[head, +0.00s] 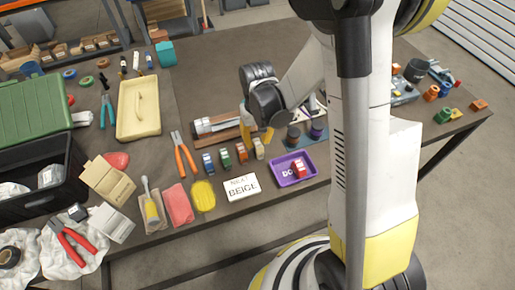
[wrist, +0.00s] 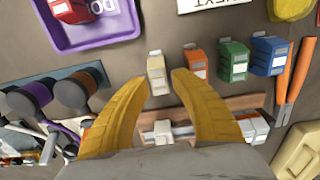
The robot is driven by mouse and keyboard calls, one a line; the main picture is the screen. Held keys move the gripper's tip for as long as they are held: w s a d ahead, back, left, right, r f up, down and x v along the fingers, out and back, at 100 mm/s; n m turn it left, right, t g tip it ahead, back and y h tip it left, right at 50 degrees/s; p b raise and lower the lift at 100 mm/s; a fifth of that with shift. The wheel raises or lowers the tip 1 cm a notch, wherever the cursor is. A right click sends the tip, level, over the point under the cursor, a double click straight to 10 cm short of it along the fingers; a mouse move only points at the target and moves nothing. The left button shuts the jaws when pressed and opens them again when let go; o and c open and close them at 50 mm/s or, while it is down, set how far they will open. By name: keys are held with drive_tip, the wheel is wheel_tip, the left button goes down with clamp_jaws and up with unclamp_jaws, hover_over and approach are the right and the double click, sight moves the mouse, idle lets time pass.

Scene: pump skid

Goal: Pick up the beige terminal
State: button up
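The beige terminal (head: 259,148) stands at the right end of a row of small terminals on the table. In the wrist view the beige terminal (wrist: 157,76) lies just ahead of my fingertips, nearer the left finger. My gripper (wrist: 163,82) is open and empty, with its two yellow fingers spread. In the head view my gripper (head: 257,132) hangs just behind the row, its fingers partly hidden by my arm. A card (head: 242,187) at the front reads "NEXT BEIGE".
An orange terminal (wrist: 195,62) stands close beside the beige one, followed by green (wrist: 233,61) and blue (wrist: 269,54) ones. A purple tray (head: 311,176) at the right holds a red terminal (head: 298,169). Orange-handled pliers (head: 182,155) lie left of the row.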

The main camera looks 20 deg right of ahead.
sight(258, 143)
wheel_tip(258, 143, down, 4)
drive_tip(key=shift+r+b, duration=0.2)
drive_tip(key=shift+b, duration=0.4)
drive_tip(key=shift+r, duration=0.1)
clamp_jaws()
